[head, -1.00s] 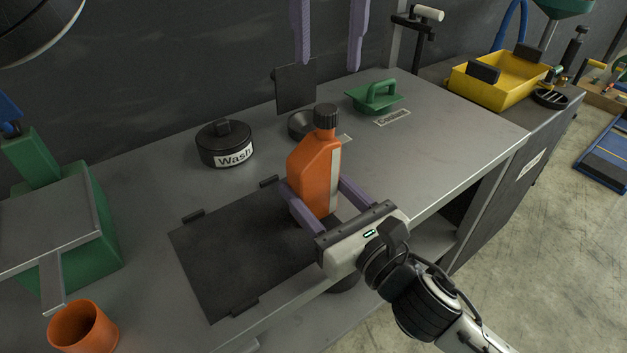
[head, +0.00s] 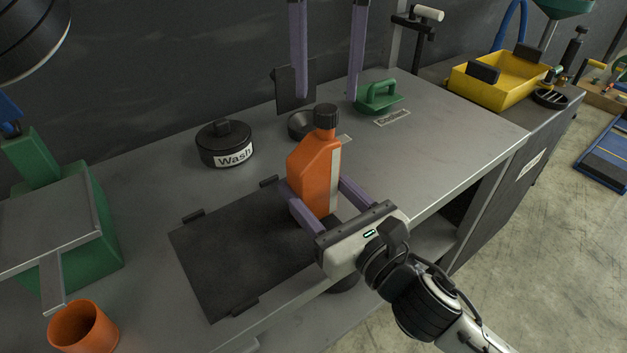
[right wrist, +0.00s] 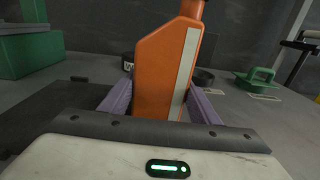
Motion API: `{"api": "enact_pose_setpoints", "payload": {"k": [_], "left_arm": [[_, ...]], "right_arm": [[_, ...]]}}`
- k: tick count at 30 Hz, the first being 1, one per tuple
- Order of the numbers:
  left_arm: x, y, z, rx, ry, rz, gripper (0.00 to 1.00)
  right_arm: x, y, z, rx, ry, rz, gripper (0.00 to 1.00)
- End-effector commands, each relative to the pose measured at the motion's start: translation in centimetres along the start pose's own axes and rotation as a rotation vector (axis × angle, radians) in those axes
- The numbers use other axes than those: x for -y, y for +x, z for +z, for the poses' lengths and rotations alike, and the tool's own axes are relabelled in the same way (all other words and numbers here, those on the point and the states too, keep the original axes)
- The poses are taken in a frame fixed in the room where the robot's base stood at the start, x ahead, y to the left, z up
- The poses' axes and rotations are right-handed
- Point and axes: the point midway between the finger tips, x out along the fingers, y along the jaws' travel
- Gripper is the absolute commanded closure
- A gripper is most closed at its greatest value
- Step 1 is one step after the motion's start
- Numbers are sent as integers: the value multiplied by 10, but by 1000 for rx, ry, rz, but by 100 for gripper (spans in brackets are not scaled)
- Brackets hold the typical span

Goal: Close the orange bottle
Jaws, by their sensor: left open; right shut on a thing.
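The orange bottle (head: 313,172) stands upright at the right edge of a dark mat. A black ribbed cap (head: 326,116) sits on its neck; whether it is tight I cannot tell. My right gripper (head: 314,188) is shut around the lower part of the bottle, one purple finger on each side. In the right wrist view the bottle (right wrist: 165,70) stands between the fingers, its top cut off by the frame. My left gripper (head: 328,96) is open and empty, its two purple fingers pointing down, spread wide, just above the cap in the picture.
A black "Wash" container (head: 224,143), a small black bowl (head: 299,125) and a green-handled tool (head: 378,97) stand behind the bottle. A green box (head: 95,235) and an orange cup (head: 82,328) are at left. A yellow bin (head: 497,92) is at right.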

Motion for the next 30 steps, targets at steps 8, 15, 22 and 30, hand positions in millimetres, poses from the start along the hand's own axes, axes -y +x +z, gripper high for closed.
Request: {"api": "enact_pose_setpoints", "payload": {"k": [8, 15, 22, 30], "left_arm": [[0, 32, 0, -1, 0, 0, 59], [0, 37, 0, 0, 0, 0, 59], [0, 36, 0, 0, 0, 0, 76], [0, 36, 0, 0, 0, 0, 100]], "right_arm": [[0, 0, 0, -1, 0, 0, 100], [0, 0, 0, 0, 0, 0, 100], [0, 0, 0, 0, 0, 0, 100], [0, 0, 0, 0, 0, 0, 100]]}}
